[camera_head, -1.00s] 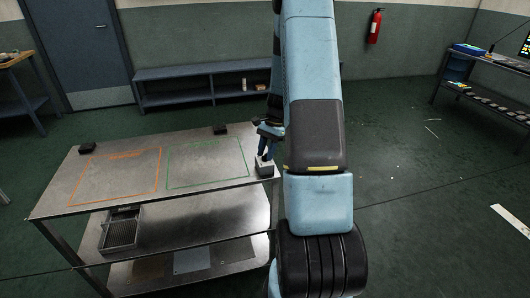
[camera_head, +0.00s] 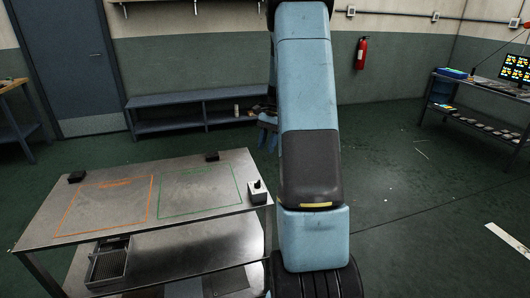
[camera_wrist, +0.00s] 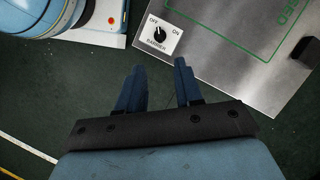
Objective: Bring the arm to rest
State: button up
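My gripper (camera_head: 267,133) shows partly behind my arm in the head view, raised clear of the metal table. In the wrist view my gripper (camera_wrist: 160,68) has its two blue fingers apart with only floor between them, so it is open and empty. A small switch box (camera_head: 258,192) sits at the table's right end. In the wrist view the switch box (camera_wrist: 160,44) has a white face marked OFF, ON and BARRIER and a black knob. The fingertips do not touch it. I cannot tell the knob's setting for sure.
A blue bench (camera_head: 190,98) stands at the wall. A shelf (camera_head: 470,112) with screens is at the right. The floor between is open.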

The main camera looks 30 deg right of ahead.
jog(key=shift+r, duration=0.1)
dwell(0.5)
jog(key=s+a+r+n+t+h, duration=0.1)
jog(key=s+a+r+n, duration=0.2)
jog(key=s+a+r, duration=0.35)
jog(key=s+a+r+n+t+h, duration=0.2)
jog(key=s+a+r+n, duration=0.2)
jog(key=a+r, duration=0.55)
jog(key=s+a+r+n+t, duration=0.2)
jog(key=s+a+n, duration=0.1)
jog(key=s, duration=0.5)
jog(key=s+a+r+n+t+h, duration=0.1)
jog(key=s+a+n, duration=0.3)
jog(key=s, duration=0.5)
jog(key=shift+a+r+t, duration=0.6)
jog(key=shift+a+r, duration=0.1)
jog(key=shift+r, duration=0.05)
jog(key=shift+s, duration=0.1)
